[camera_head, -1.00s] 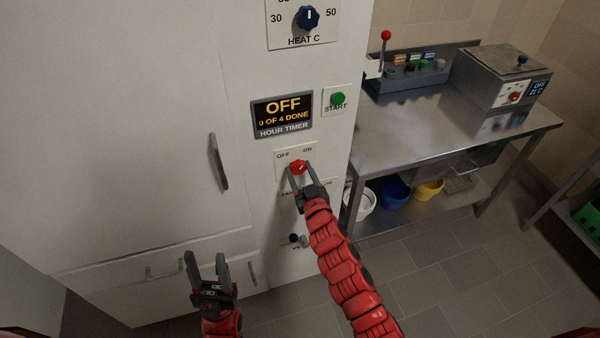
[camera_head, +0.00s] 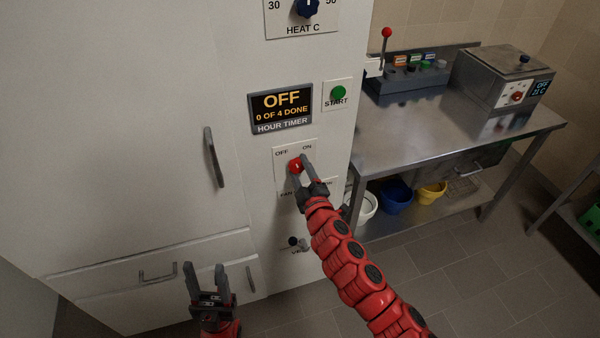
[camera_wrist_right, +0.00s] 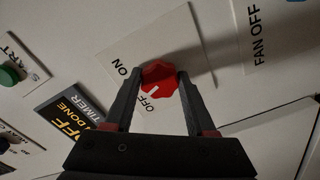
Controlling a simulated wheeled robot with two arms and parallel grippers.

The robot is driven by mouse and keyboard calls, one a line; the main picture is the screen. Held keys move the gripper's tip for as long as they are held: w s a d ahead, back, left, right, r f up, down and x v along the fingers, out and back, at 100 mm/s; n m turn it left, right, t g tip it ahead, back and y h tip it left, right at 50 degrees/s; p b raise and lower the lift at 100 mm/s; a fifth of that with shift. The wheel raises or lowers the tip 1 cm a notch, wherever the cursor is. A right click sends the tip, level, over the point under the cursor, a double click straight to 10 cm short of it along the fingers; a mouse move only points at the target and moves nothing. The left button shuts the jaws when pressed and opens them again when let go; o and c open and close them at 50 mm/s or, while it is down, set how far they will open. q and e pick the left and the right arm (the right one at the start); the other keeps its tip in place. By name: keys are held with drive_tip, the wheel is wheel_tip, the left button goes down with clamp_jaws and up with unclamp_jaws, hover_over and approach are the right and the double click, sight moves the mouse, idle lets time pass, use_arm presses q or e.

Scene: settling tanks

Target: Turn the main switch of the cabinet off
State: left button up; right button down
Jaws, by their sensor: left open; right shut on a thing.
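The white cabinet (camera_head: 100,120) fills the left of the head view. Its red round switch knob (camera_head: 296,166) sits on a plate marked OFF and ON. In the right wrist view the knob (camera_wrist_right: 160,72) has a white mark that points towards OFF. My right gripper (camera_head: 299,164) is shut on the knob, with one finger on each side; it also shows in the right wrist view (camera_wrist_right: 158,82). The cabinet's display (camera_head: 281,108) reads OFF and 0 OF 4 DONE. My left gripper (camera_head: 204,270) is open and empty, low in front of the cabinet's drawers.
A green START button (camera_head: 338,93) and a blue heat dial (camera_head: 305,8) are above the switch. A small dark knob (camera_head: 293,242) is below it. A steel table (camera_head: 420,125) with a boxy device (camera_head: 505,80) stands to the right, with buckets beneath.

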drive_tip(key=shift+n+b, duration=0.3)
drive_tip(key=shift+n, duration=1.2)
drive_tip(key=shift+c, duration=1.1)
unclamp_jaws()
drive_tip(key=v, duration=1.7)
drive_tip(key=shift+s, duration=0.2)
